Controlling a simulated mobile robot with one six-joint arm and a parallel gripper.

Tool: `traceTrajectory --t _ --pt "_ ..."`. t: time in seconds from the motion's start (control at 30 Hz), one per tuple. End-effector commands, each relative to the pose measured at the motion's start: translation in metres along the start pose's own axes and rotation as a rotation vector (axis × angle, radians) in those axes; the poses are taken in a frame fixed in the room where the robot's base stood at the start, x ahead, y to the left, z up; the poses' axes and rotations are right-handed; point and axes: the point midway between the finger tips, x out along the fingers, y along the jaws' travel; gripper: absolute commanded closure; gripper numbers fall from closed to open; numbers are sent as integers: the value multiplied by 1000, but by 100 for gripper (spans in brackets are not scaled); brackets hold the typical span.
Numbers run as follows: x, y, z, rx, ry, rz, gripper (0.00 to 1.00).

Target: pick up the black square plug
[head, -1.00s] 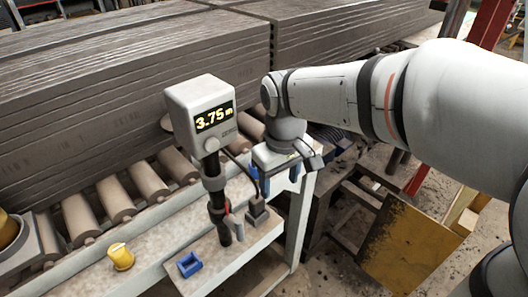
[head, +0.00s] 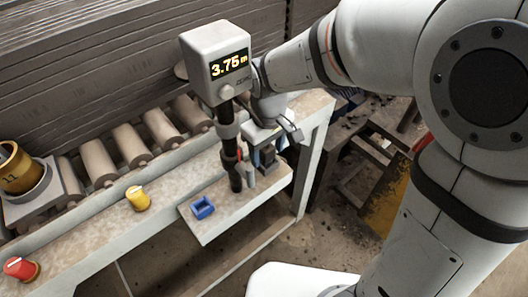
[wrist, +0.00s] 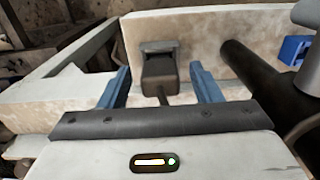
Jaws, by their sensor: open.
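The black square plug (wrist: 158,72) stands on the small pale shelf (wrist: 215,35), with a greyer flat part at its far end and a dark cable on its near side in the wrist view. In the head view the plug (head: 267,159) is partly covered by my gripper. My gripper (wrist: 160,68) is open, its two blue fingers pointing toward the plug. In the wrist view the plug appears between the fingers, with a gap on each side. I cannot tell whether the fingertips reach down to its depth.
A black post (head: 229,140) carrying a display box (head: 222,62) stands close to the left of my gripper in the head view. A blue tray (head: 203,207) lies on the shelf. A yellow knob (head: 138,198) and a red button (head: 20,268) sit on the conveyor rail.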

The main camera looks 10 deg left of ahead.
Motion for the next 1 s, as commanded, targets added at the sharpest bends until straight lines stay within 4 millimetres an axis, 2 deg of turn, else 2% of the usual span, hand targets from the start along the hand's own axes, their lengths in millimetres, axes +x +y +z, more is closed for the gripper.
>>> traceTrajectory --t 0.1,0.67,0.9,1.0 --pt "0 0 0 0 0 0 43" --pt "0 0 0 1 0 0 89" --pt "-2 0 0 1 0 0 90" --pt "-9 1 0 1 1 0 90"
